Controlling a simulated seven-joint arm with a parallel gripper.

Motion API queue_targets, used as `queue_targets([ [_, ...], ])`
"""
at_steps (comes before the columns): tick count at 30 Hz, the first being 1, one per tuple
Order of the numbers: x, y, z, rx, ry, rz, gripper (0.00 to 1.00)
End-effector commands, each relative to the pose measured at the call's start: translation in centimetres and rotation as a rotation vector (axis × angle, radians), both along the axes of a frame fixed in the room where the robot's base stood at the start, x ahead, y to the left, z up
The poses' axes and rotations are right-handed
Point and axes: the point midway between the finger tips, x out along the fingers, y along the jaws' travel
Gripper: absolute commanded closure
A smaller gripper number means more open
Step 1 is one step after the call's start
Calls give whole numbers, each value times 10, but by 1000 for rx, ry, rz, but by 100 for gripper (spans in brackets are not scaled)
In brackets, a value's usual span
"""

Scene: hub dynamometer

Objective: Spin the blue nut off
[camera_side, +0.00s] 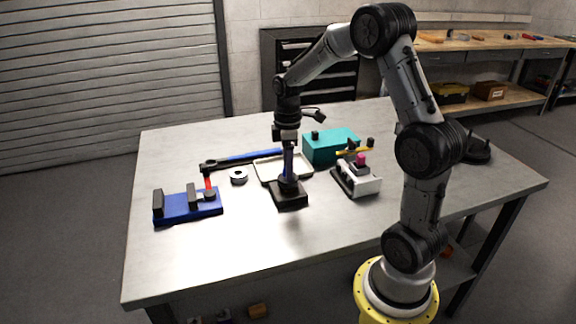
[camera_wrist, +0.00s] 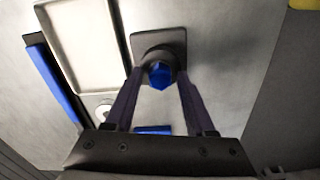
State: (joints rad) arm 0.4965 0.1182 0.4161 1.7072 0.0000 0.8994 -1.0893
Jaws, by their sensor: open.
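The blue nut (camera_wrist: 158,75) sits on top of a dark round hub on a square black base (camera_side: 290,197), near the middle of the table. The base also shows in the wrist view (camera_wrist: 142,40). My gripper (camera_side: 288,174) points straight down over the base. In the wrist view its two fingers (camera_wrist: 160,82) are apart, one on each side of the nut. I cannot tell whether either finger touches it. In the side view the fingers mostly hide the nut.
A cream tray (camera_side: 262,178) lies just behind the base. A blue-handled wrench (camera_side: 250,157), a white ring (camera_side: 238,175) and a blue fixture (camera_side: 178,209) are to the left. A teal box (camera_side: 322,149) and a white device (camera_side: 365,187) stand right. The front table is clear.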

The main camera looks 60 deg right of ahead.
Motion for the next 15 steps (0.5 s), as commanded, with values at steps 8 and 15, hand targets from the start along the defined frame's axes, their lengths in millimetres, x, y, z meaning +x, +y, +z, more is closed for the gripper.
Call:
queue_targets([
  [8,0,0,0,0,0,-195,45],
  [15,0,0,0,0,0,-363,45],
])
